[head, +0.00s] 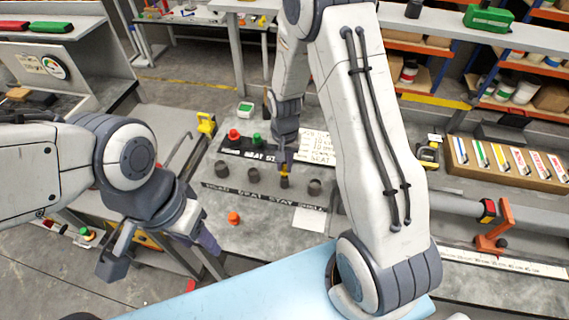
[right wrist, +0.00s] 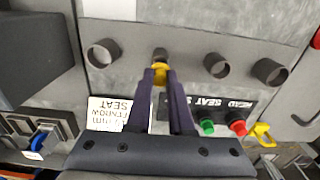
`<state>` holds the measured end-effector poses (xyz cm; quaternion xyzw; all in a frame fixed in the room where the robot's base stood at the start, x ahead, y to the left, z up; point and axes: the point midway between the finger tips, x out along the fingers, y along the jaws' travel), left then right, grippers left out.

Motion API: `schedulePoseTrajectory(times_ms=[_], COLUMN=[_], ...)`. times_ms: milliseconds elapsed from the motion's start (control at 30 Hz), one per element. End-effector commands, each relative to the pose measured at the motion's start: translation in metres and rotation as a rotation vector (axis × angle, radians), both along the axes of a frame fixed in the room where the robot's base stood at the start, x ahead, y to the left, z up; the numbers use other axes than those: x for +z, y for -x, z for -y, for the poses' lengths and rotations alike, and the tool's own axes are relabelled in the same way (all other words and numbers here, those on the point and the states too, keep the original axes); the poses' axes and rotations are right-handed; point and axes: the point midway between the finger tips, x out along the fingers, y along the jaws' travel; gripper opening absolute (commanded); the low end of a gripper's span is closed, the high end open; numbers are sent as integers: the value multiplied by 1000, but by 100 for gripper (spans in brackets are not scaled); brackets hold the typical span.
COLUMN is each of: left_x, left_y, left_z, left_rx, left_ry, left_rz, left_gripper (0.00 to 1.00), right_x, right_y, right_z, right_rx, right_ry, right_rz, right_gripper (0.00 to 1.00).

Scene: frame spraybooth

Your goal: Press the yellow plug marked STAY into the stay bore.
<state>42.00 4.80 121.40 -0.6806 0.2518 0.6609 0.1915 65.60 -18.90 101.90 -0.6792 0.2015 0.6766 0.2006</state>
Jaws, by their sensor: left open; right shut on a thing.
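The yellow plug (head: 285,170) is held between the fingertips of my right gripper (head: 285,163). It also shows in the right wrist view (right wrist: 160,74), between the two dark fingers (right wrist: 160,86). The plug is lined up with a grey bore (head: 285,183), third from the left in the head view's row. It meets or overlaps the bore's mouth; I cannot tell how deep it is. The plug's marking is hidden. A black lettered strip (head: 215,187) runs in front of the row. My left gripper (head: 160,246) is open and empty at the lower left, away from the bores.
Other bores (head: 221,168) stand on either side in the same row. A red plug (head: 233,134) and a green plug (head: 257,139) stand behind it. An orange piece (head: 233,217) and a white card (head: 309,219) lie in front. A yellow clamp-like item (head: 206,124) is at the bench's left.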

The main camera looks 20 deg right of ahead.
Motion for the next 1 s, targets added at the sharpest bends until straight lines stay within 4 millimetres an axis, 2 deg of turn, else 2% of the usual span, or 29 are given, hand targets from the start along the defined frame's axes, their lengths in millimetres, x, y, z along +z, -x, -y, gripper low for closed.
schedulePoseTrajectory(times_ms=[533, 1000], left_x=[0, -7], left_y=[0, 0], left_z=[0, 0], left_rx=[0, 0], left_ry=[0, 0], left_rz=[0, 0], left_gripper=[50, 50], right_x=[-1, -11], right_y=[0, 0], right_z=[0, 0], right_rx=[0, 0], right_ry=[0, 0], right_rz=[0, 0], right_gripper=[0, 0])
